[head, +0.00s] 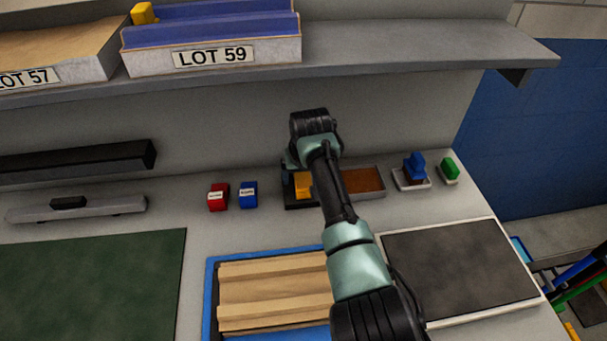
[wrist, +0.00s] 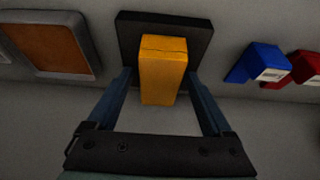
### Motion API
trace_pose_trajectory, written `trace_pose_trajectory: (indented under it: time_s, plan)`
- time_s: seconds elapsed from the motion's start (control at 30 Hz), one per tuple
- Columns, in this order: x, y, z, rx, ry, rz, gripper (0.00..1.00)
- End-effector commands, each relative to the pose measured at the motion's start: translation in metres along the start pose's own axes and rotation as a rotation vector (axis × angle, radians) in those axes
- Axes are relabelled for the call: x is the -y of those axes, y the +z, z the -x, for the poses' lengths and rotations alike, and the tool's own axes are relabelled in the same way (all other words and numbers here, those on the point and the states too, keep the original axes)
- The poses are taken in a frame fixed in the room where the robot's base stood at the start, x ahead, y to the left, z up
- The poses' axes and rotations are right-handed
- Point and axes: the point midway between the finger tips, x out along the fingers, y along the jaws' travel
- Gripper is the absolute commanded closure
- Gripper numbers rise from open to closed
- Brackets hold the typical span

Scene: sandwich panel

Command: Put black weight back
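No thing is plainly marked as the black weight. A small black block (head: 68,203) sits on a grey bar (head: 110,210) at the left in the head view. In the wrist view a yellow block (wrist: 163,68) stands on a square black base (wrist: 200,35). The yellow block also shows in the head view (head: 303,184), partly behind my arm. My gripper (wrist: 160,75) is open, with one finger on each side of the yellow block and narrow gaps beside it. In the head view my wrist hides the fingertips.
A red block (head: 218,197) and a blue block (head: 248,195) stand left of the base. A brown-filled tray (head: 364,182), a blue piece (head: 414,165) and a green piece (head: 450,167) are on its right. A shelf (head: 400,55) hangs above. A long black bar (head: 80,160) is at left.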

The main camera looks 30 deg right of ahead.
Motion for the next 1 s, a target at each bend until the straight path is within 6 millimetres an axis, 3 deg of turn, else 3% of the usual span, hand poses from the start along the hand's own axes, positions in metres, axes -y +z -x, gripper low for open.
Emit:
trace_pose_trajectory:
  time_s: [0.33,0.8,1.0]
  plan:
    - [0.000,-0.001,0.015,-0.001,-0.001,0.000,0.15]
    - [0.000,-0.002,0.099,-0.003,0.000,-0.001,0.15]
    - [0.000,-0.001,0.118,0.000,0.000,-0.001,0.15]
